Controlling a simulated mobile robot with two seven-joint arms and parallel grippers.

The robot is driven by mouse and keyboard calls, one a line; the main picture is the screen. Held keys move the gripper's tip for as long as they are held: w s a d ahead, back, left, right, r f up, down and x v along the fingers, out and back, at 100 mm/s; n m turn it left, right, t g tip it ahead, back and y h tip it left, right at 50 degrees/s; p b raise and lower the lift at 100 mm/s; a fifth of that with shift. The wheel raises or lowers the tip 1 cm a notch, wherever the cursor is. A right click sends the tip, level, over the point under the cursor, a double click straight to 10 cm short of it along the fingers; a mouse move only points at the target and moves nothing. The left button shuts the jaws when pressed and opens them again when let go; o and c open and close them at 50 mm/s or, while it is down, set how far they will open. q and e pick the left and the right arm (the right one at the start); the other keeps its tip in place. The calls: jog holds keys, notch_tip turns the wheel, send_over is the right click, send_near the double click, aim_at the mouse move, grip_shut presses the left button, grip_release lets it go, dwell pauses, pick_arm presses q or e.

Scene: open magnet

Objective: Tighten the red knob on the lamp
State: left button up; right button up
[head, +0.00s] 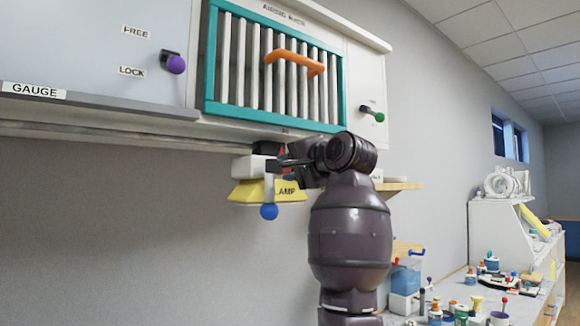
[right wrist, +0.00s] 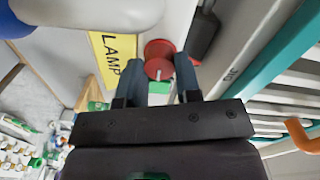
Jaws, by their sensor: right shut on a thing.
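The lamp (head: 250,191) is a yellow, labelled shade hanging under the wall cabinet, with a white block above it. Its yellow label also shows in the right wrist view (right wrist: 108,62). The red knob (right wrist: 158,57) sits beside the label, between the fingertips of my right gripper (right wrist: 161,72). The gripper is shut on the knob. In the head view my right gripper (head: 287,163) reaches to the right side of the lamp, and only a bit of red shows there, mostly hidden by the gripper. My left gripper is not in view.
A blue ball (head: 269,211) hangs at the lamp's front, close to the gripper. Above is a teal-framed grille (head: 212,60) with an orange handle (head: 295,60). A purple knob (head: 176,64) and green knob (head: 379,117) flank it. A cluttered bench stands at lower right.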

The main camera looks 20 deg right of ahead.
dwell(0.5)
jog(key=o, duration=0.9)
jog(key=shift+o, duration=0.2)
jog(key=b+v, duration=0.3)
jog(key=v, duration=0.8)
jog(key=shift+r, duration=0.1)
